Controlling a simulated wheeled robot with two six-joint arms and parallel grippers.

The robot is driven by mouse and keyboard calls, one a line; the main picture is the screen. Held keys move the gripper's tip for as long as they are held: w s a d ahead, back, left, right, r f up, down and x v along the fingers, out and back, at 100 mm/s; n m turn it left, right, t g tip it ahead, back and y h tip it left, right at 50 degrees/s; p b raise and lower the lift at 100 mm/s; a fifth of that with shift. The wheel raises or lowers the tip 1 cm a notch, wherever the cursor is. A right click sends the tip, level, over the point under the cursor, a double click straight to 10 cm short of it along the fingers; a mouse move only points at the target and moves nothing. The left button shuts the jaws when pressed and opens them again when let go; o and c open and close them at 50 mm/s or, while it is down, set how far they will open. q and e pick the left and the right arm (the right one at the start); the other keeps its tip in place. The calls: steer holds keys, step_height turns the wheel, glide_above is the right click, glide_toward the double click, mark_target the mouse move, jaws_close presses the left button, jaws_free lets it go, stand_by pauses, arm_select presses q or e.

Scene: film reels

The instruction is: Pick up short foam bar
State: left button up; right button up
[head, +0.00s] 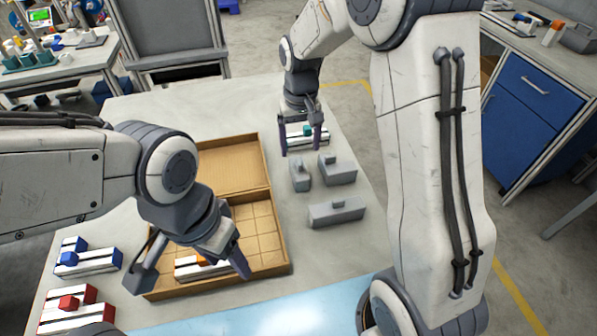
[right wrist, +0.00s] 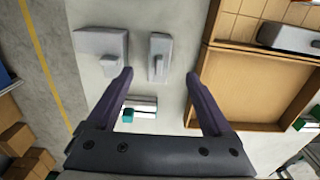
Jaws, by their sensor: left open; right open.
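Three grey foam pieces lie on the table right of the cardboard box in the head view. The smallest, narrow one, which looks like the short foam bar (head: 300,176), is nearest the box; it also shows in the right wrist view (right wrist: 158,58). A wider grey block (head: 338,171) lies beside it, also in the right wrist view (right wrist: 100,44). A longer grey bar (head: 337,213) lies nearer me. My right gripper (head: 300,150) is open and empty, pointing down just beyond the short bar. My left gripper (head: 192,280) is open over the box, around a white-and-orange piece (head: 188,268).
The cardboard box (head: 278,232) has a divided part and an open part. A white piece with teal (head: 296,140) lies under my right gripper. Blue (head: 90,262) and red (head: 70,305) pieces stand at the left.

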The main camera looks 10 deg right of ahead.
mark_target(299, 169)
steer(key=f, duration=0.5)
steer(key=shift+w+d+f, duration=0.2)
steer(key=shift+w+a+f+p, duration=0.1)
steer(key=shift+w+f+p, duration=0.1)
steer(key=shift+f, duration=1.15)
steer(key=shift+w+a+f+p, duration=0.1)
steer(key=shift+w+f+p, duration=0.1)
steer(key=shift+f, duration=1.1)
jaws_close()
